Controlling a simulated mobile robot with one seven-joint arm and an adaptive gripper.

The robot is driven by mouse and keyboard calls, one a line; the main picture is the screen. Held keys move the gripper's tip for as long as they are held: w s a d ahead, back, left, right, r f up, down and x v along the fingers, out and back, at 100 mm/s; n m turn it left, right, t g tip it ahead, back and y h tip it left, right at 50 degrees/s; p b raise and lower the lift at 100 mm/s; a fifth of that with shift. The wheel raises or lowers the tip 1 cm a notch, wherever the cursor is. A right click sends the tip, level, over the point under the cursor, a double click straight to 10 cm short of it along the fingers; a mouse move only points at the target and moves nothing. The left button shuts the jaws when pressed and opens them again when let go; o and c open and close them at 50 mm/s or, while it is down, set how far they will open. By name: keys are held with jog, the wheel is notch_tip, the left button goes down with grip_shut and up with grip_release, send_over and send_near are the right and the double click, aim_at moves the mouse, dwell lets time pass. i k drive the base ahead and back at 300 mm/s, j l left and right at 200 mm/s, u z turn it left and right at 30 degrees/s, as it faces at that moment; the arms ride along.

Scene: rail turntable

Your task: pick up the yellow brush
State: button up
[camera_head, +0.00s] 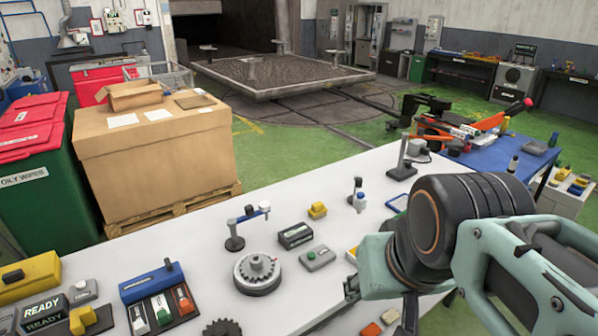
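A small yellow object (317,210) lies on the white table, behind the black labelled box; it may be the yellow brush, but it is too small to be sure. Another yellow piece (82,320) lies at the front left beside the READY block. My arm reaches in from the right over the table. A dark part at its end, seemingly my gripper (351,288), shows at the lower middle, in front of and to the right of the small yellow object and apart from it. My arm hides most of the gripper, so its fingers cannot be made out.
A round geared part (257,274), a black box (295,236), a grey-green box (317,258) and small stands crowd the white table (190,240). A large cardboard box (150,150) stands behind.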

aim_at(318, 211)
jog(key=i+l+u, duration=0.1)
jog(key=i+l, duration=0.25)
jog(key=i+l+u, duration=0.1)
jog(key=i+l, duration=0.25)
jog(key=l, duration=0.2)
jog(key=i+l+u, duration=0.15)
jog(key=l, duration=0.15)
jog(key=z, duration=0.1)
